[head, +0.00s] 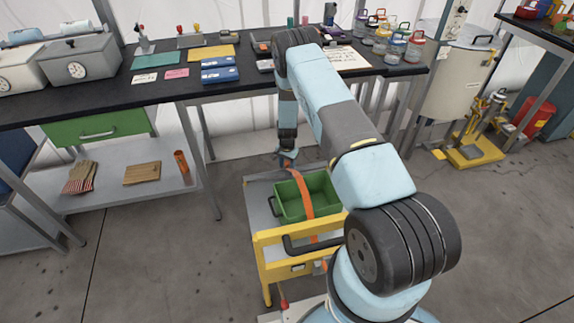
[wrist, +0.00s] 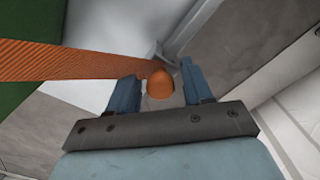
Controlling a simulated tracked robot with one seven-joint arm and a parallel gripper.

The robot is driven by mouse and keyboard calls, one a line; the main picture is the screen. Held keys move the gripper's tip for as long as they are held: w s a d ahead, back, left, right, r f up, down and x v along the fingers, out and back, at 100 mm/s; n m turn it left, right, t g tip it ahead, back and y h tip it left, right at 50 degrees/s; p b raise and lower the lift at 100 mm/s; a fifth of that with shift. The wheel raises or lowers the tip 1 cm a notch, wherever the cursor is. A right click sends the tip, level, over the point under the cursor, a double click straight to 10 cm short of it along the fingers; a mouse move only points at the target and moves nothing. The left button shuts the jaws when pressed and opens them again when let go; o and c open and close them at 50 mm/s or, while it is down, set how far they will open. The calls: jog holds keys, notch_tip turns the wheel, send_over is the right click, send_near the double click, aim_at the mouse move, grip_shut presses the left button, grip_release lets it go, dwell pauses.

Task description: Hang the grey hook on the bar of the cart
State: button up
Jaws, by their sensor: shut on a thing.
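My gripper (head: 288,155) reaches down at the far left end of the cart (head: 260,212), above or beside its edge. In the wrist view, my gripper's blue fingers (wrist: 160,92) stand on either side of a rounded orange end piece (wrist: 160,82). A light grey hook (wrist: 172,48) shows just beyond this piece, partly hidden by it. An orange strap (wrist: 70,62) runs left from there. In the head view the strap (head: 303,190) lies across the green crate (head: 290,201) on the cart.
A long black-topped bench (head: 110,98) stands behind the cart, with boxes, papers and jars on it. A yellow stand (head: 475,150) is at right. The grey floor left of the cart is clear.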

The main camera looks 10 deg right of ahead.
jog(key=shift+f, duration=0.1)
jog(key=o, duration=1.2)
notch_tip(320, 180, up, 14)
jog(key=shift+f, duration=0.2)
dwell(0.3)
